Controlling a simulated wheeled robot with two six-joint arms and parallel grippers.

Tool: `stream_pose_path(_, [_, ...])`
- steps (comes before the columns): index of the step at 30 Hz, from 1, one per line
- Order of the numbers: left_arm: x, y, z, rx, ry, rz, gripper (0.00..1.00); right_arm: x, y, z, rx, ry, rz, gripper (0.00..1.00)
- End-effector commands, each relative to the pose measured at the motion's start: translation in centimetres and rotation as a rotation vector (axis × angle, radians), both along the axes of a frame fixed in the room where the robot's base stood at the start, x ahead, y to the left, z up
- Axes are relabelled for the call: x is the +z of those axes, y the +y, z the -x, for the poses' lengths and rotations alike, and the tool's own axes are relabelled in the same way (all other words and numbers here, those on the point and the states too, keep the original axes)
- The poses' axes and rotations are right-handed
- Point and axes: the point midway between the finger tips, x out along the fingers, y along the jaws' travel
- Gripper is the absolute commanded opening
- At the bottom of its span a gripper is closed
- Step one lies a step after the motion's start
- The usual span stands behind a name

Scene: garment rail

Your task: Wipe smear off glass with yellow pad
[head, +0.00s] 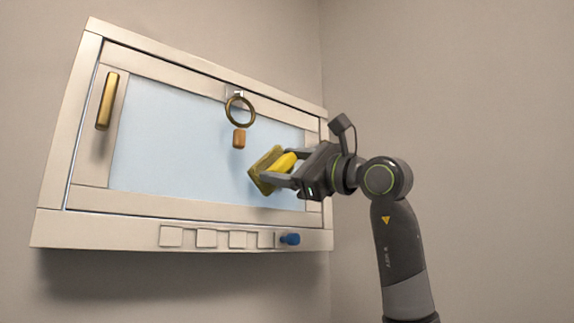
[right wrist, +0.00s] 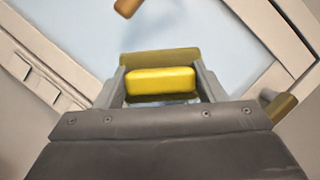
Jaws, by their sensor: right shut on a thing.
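The yellow pad (head: 266,170) is in front of the lower right part of the pale blue glass (head: 170,140) in the head view. My right gripper (head: 277,170) is shut on the pad's bright yellow handle, which also shows between the fingers in the right wrist view (right wrist: 160,81). The pad's flat face is turned toward the glass; I cannot tell whether it touches. No smear can be made out on the visible glass; the area behind the pad is hidden. My left gripper is not in view.
The glass sits in a cream framed cabinet on the wall. A brass ring (head: 240,110) with a wooden tag (head: 239,139) hangs before the glass, close to the pad. A brass handle (head: 107,101) is at left. A blue knob (head: 290,239) and several pale squares line the bottom.

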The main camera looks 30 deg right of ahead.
Motion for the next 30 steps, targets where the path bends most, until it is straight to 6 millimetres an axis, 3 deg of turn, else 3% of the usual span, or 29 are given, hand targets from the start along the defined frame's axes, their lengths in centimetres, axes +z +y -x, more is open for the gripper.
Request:
stream_pose_path(5, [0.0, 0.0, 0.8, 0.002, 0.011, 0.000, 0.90, 0.0, 0.0, 0.0, 0.000, 0.000, 0.000, 0.45])
stream_pose_path(30, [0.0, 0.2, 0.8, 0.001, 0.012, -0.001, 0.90, 0.0, 0.1, -1.4, 0.002, 0.000, -0.001, 0.45])
